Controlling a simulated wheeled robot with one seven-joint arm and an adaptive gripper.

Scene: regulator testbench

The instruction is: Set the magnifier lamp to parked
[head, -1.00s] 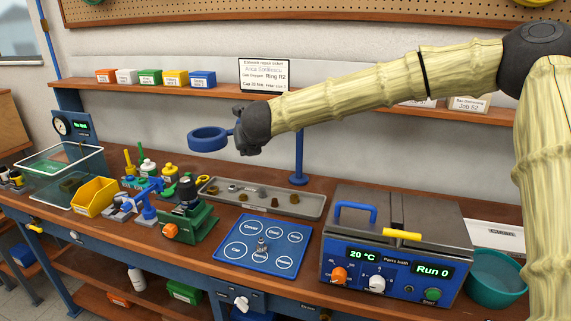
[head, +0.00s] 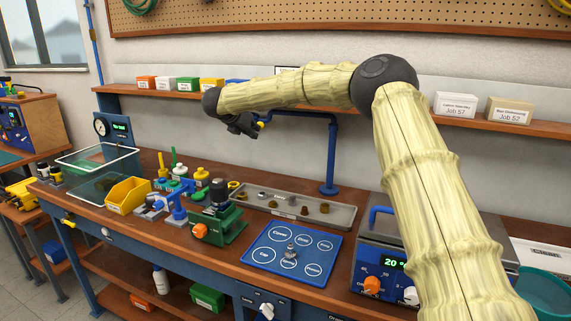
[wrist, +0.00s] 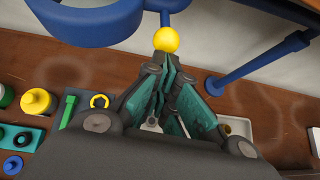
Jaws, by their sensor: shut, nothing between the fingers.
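The magnifier lamp is blue, with an upright post (head: 331,160) at the back of the bench and an arm reaching left from its top. A yellow knob (head: 262,123) shows beside my gripper (head: 250,128) in the head view; the lamp's ring is hidden there. The wrist view shows part of the blue ring (wrist: 85,28) at upper left, the yellow knob (wrist: 166,39) and the post (wrist: 228,78). My gripper (wrist: 165,68) is shut and empty, its fingertips just below the knob in that view. I cannot tell if they touch it.
Below are a grey tray of small parts (head: 345,215), a blue mat (head: 252,257), a green vise (head: 222,230) and a yellow bin (head: 121,207). A parts bath (head: 365,258) stands right, partly behind my arm. A shelf (head: 420,116) runs along the wall behind.

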